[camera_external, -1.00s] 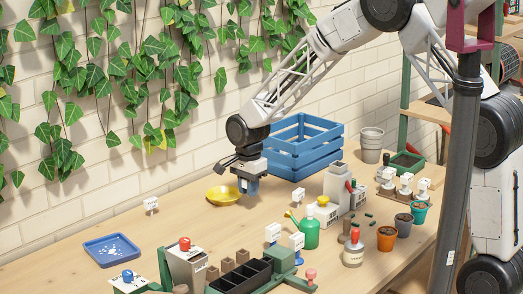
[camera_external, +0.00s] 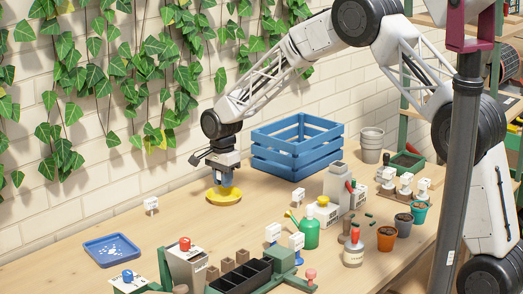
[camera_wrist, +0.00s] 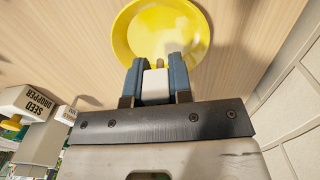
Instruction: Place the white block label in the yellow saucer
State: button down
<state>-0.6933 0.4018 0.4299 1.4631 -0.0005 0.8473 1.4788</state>
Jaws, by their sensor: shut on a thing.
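The yellow saucer (camera_external: 224,197) lies on the wooden table near the wall; it also fills the top middle of the wrist view (camera_wrist: 160,18). My gripper (camera_external: 226,185) is over the saucer. In the wrist view, my gripper's blue fingers (camera_wrist: 158,70) are shut on the white block label (camera_wrist: 156,86), which sits between them, with a small tan end beyond it pointing toward the saucer. In the external view the label is hidden by the fingers. I cannot tell whether it touches the saucer.
A blue crate (camera_external: 298,148) stands right of my gripper. A blue tray (camera_external: 112,250) and a small white sign (camera_external: 151,204) are to the left. The table around the saucer is clear.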

jog(key=shift+f, duration=0.1)
jog(key=shift+f, duration=1.6)
jog(key=shift+f, duration=0.15)
jog(key=c, duration=1)
grip_release()
jog(key=shift+r, duration=6.15)
